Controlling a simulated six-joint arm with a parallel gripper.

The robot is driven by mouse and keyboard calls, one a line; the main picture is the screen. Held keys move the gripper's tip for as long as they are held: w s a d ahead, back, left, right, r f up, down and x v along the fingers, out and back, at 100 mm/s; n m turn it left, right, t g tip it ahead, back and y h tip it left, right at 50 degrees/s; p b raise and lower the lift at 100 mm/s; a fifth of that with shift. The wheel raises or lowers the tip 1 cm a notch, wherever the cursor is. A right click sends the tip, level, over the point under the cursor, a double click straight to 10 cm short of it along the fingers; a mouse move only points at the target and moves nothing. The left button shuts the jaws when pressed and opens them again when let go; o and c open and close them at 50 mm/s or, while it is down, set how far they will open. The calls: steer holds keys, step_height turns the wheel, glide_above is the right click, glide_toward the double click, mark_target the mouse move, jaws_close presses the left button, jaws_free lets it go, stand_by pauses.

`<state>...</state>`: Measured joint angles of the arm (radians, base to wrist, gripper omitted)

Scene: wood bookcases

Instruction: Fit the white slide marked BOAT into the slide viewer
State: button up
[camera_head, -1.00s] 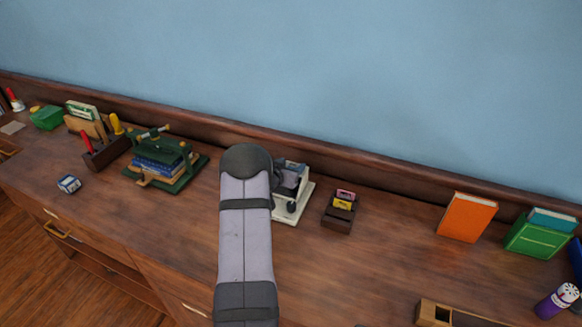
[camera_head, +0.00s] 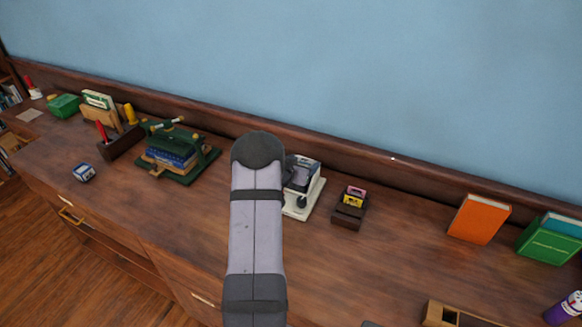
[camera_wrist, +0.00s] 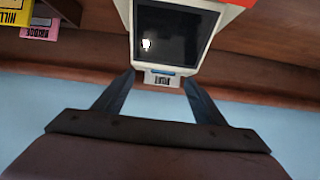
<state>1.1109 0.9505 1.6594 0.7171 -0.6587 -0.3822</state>
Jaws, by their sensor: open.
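The slide viewer (camera_head: 304,203) stands on the wooden counter, partly hidden behind my arm in the head view. In the wrist view its white housing and dark screen (camera_wrist: 175,35) fill the top middle, with one small bright spot. A small pale piece with a blue strip (camera_wrist: 162,78), seemingly the white slide, sits at the viewer's wall-side edge; its marking is unreadable. My gripper (camera_wrist: 162,90) is open, with one finger either side of this piece and gaps visible. The head view hides the fingers behind my arm.
A dark wooden rack (camera_head: 348,215) right of the viewer holds a yellow slide (camera_wrist: 12,14) and a pink slide (camera_wrist: 40,29). A green press (camera_head: 180,155) with blue books stands left. An orange book (camera_head: 478,218) stands right. The wall rises close behind.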

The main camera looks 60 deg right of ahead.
steer(key=b+v, duration=0.1)
steer(key=v, duration=1)
steer(key=shift+w+d+r+b, duration=0.15)
steer(key=shift+w+b, duration=0.05)
steer(key=shift+b, duration=0.2)
steer(key=w+a+f+n+t+y, duration=0.1)
steer(key=w+a+n+t+y, duration=0.25)
steer(key=w+a, duration=0.8)
steer(key=w+a+n+t+y, duration=0.4)
steer(key=w+a, duration=0.4)
steer(key=a, duration=0.6)
steer(key=s+a+n+g+y, duration=0.2)
steer(key=s+a+n, duration=0.1)
steer(key=a, duration=0.7)
steer(key=s+a+n+g+y, duration=0.1)
steer(key=s+a+n+y, duration=0.2)
steer(key=a, duration=0.7)
steer(key=s+a+n+g, duration=0.4)
steer(key=s+a, duration=0.3)
steer(key=s, duration=0.4)
steer(key=shift+s+a+f, duration=0.25)
steer(key=shift+s+f, duration=0.05)
steer(key=shift+f, duration=0.1)
